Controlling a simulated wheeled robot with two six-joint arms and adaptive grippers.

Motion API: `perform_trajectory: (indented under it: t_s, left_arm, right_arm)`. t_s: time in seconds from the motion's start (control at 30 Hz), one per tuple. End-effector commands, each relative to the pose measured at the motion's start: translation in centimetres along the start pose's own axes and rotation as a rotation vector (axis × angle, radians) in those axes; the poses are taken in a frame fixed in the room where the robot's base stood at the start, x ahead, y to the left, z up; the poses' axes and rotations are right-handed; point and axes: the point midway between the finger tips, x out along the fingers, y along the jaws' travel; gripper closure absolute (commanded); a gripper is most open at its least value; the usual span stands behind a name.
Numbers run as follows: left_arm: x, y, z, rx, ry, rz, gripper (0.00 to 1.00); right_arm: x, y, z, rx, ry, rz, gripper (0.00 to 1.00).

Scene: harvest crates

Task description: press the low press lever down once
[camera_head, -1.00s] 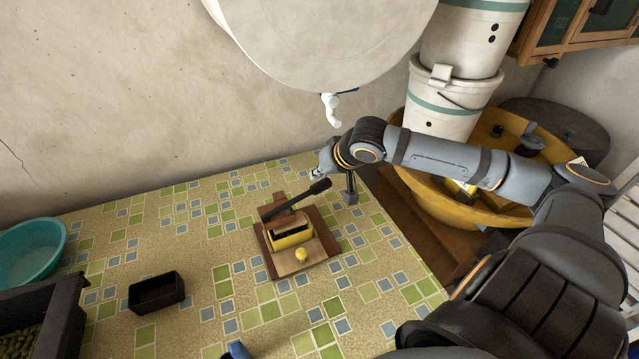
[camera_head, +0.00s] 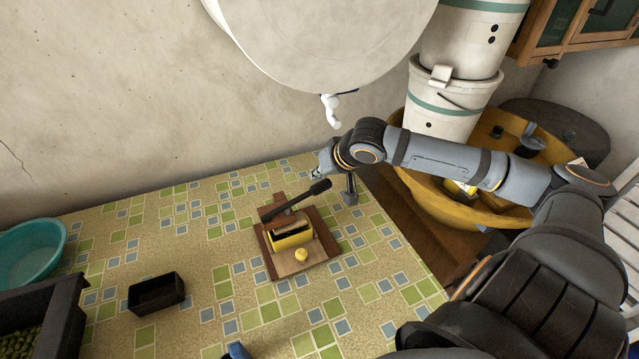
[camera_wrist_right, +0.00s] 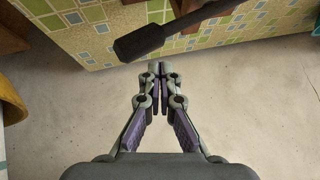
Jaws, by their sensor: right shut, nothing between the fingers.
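The low press (camera_head: 271,251) is a brown wooden board with a yellow box on the tiled table. Its dark lever (camera_head: 296,202) slants up to the right and ends in a thick black handle. The right gripper is shut and empty. My left gripper is not in view.
A small black box (camera_head: 157,293), a teal bowl (camera_head: 30,250) and a dark crate (camera_head: 62,318) stand on the left of the table. A yellow tub (camera_head: 425,192) with white buckets (camera_head: 440,112) is beyond the right edge. The table between box and press is clear.

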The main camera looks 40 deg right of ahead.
Motion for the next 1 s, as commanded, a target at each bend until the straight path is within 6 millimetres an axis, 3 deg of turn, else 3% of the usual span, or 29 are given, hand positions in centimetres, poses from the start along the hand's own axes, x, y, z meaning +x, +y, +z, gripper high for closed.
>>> perform_trajectory:
  t_s: [1.0]
  left_arm:
    - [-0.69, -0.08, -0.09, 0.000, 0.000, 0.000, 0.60]
  right_arm:
    - [0.79, 0.57, 0.58, 0.000, 0.000, 0.000, 1.00]
